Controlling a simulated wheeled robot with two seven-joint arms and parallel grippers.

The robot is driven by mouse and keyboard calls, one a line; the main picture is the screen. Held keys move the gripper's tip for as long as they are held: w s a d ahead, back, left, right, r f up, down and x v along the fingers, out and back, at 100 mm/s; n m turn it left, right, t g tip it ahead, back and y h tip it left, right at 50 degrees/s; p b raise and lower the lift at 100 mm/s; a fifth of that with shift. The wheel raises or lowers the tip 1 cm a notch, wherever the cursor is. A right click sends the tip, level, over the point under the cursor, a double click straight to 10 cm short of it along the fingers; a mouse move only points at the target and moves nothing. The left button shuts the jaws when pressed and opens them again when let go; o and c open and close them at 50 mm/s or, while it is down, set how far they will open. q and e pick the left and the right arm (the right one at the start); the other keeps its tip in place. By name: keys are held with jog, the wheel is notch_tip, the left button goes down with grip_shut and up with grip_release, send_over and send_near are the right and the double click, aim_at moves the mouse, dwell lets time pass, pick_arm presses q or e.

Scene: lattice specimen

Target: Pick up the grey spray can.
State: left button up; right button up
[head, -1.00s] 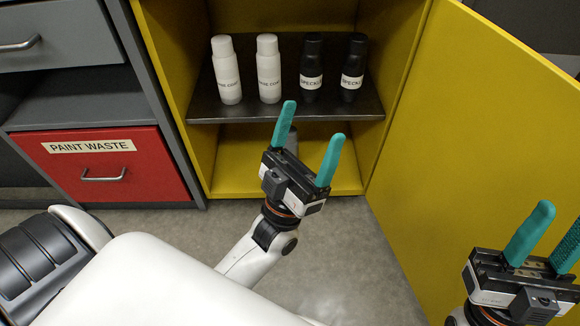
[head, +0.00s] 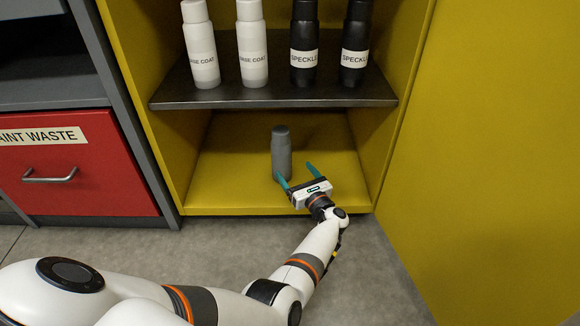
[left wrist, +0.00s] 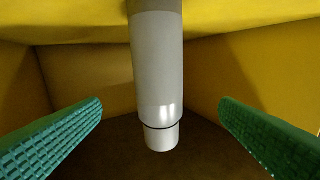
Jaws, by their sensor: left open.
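The grey spray can (head: 281,157) stands upright on the yellow cabinet's bottom floor, under the dark shelf. My left gripper (head: 294,171) is open at the cabinet's front, just in front of the can and a little to its right. In the left wrist view the grey can (left wrist: 158,70) appears upside down between the two spread teal fingers of the left gripper (left wrist: 160,130), with a gap on each side. The fingers do not touch it. My right gripper is not in view.
The dark shelf (head: 270,96) above holds two white cans (head: 252,45) and two black cans (head: 304,45). The cabinet's side walls and open yellow door (head: 500,150) bound the space. A red paint waste drawer (head: 85,175) is at the left. The floor right of the can is clear.

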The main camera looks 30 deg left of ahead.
aim_at(288, 162)
pick_arm(q)
jog(key=shift+w+f+n+g, duration=0.3)
jog(key=shift+w+f, duration=0.35)
jog(key=shift+f, duration=0.1)
jog(key=b+x, duration=0.3)
jog(key=x, duration=0.2)
jog(key=shift+a, duration=0.1)
jog(key=shift+w+a+r, duration=0.15)
jog(key=shift+w+a, duration=0.15)
jog(key=shift+a, duration=0.15)
jog(key=b+x, duration=0.2)
jog(key=x, duration=0.1)
jog(key=b+x, duration=0.1)
jog(key=b, duration=0.1)
jog(key=shift+s+a+f, duration=0.1)
jog(key=shift+a+f, duration=0.15)
jog(key=shift+a, duration=0.25)
jog(key=shift+a+r, duration=0.1)
jog(key=shift+c, duration=0.5)
jog(key=shift+r, duration=0.1)
jog(key=c, duration=1.2)
jog(key=shift+r, duration=0.1)
